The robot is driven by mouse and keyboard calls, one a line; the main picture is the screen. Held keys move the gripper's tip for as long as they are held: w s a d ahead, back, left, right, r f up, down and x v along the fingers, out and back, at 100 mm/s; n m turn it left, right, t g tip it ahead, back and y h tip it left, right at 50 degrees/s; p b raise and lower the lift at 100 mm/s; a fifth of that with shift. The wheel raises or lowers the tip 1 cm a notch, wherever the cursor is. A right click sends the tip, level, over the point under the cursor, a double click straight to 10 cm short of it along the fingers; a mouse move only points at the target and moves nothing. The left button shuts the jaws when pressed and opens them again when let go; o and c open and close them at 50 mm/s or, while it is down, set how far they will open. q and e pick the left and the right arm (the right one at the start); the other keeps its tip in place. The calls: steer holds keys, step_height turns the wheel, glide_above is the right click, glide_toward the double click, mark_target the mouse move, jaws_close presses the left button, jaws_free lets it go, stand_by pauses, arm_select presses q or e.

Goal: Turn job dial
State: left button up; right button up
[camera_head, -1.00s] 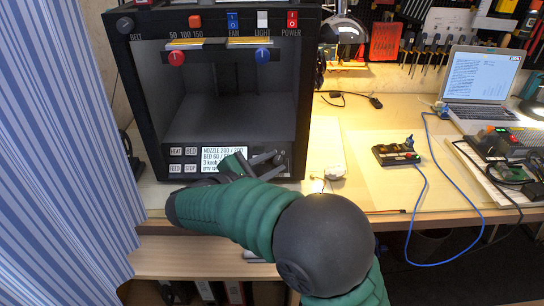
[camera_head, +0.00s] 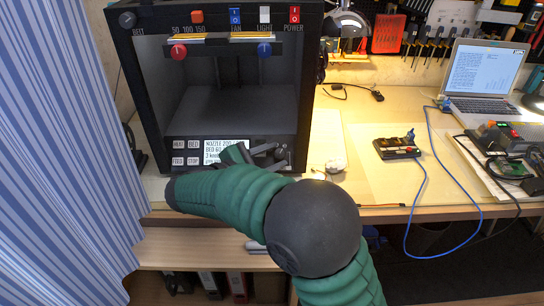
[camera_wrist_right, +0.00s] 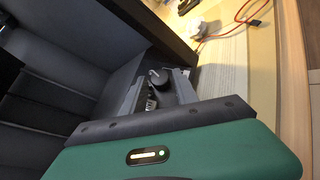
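The job dial is mostly hidden behind my right gripper in the head view; a dark round knob (camera_wrist_right: 158,76), apparently this dial, shows in the wrist view. My right gripper (camera_head: 268,155) is at the right end of the panel, over the dial area. Its grey fingers are apart, and the knob shows between them in the wrist view (camera_wrist_right: 157,90). Contact with the knob cannot be told. My left gripper is out of view.
A small black box (camera_head: 397,148) with a blue cable and a laptop (camera_head: 482,80) stand on the bench to the right. A striped curtain (camera_head: 60,150) hangs at left.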

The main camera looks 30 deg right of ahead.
steer(key=shift+a, duration=0.1)
steer(key=shift+s+a+r, duration=0.1)
steer(key=shift+a+r, duration=0.1)
steer(key=shift+a, duration=0.1)
steer(key=p+v, duration=0.4)
steer(key=v, duration=0.6)
steer(key=shift+a, duration=0.35)
steer(key=shift+s+a, duration=0.1)
steer(key=shift+a, duration=0.15)
